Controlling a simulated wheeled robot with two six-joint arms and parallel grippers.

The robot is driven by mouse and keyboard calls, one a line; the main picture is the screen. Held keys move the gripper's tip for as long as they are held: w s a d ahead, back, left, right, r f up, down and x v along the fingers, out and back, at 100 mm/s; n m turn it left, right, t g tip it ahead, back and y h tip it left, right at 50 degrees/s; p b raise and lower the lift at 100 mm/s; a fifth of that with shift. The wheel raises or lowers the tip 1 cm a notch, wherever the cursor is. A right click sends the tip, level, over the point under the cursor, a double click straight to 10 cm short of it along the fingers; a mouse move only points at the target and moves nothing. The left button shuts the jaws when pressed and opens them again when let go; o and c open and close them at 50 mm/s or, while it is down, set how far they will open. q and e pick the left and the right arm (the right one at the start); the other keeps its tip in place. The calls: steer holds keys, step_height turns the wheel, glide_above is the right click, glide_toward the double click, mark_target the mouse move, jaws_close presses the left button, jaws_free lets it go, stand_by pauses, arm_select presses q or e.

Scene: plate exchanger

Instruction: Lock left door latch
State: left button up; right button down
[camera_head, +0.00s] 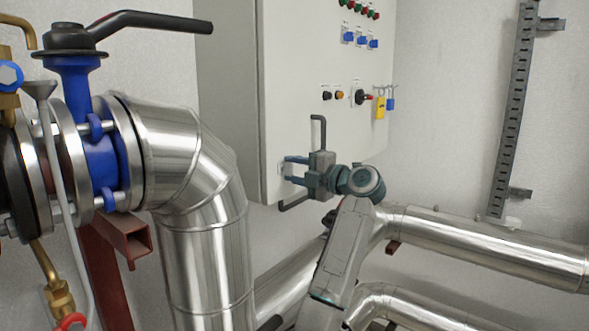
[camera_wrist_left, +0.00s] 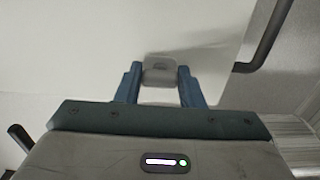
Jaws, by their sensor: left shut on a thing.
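My left gripper (camera_head: 289,169) is at the lower left part of the white cabinet front (camera_head: 310,75), with its two blue fingers pointing left. In the left wrist view, the fingers (camera_wrist_left: 158,76) are closed on the sides of a small grey latch (camera_wrist_left: 160,71) on the white panel (camera_wrist_left: 110,45). In the head view, the latch (camera_head: 284,169) is a small pale piece, partly hidden by the fingertips. Whether it is locked cannot be told. My right gripper is not in view.
Dark bent bars (camera_head: 316,125) show above and below the gripper. A silver pipe elbow (camera_head: 190,150) and a blue valve (camera_head: 95,150) with a black lever stand at left. Silver pipes (camera_head: 480,245) run below. The cabinet has buttons and a yellow padlock (camera_head: 380,107).

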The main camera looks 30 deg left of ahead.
arm_select(q)
steer(key=o, duration=1)
steer(key=shift+w+d, duration=0.1)
steer(key=d+b, duration=0.1)
steer(key=d, duration=0.2)
steer(key=d+b, duration=0.2)
steer(key=d, duration=0.2)
steer(key=s+d+b, duration=0.1)
steer(key=d, duration=0.2)
steer(key=shift+d, duration=0.4)
steer(key=shift+f, duration=0.15)
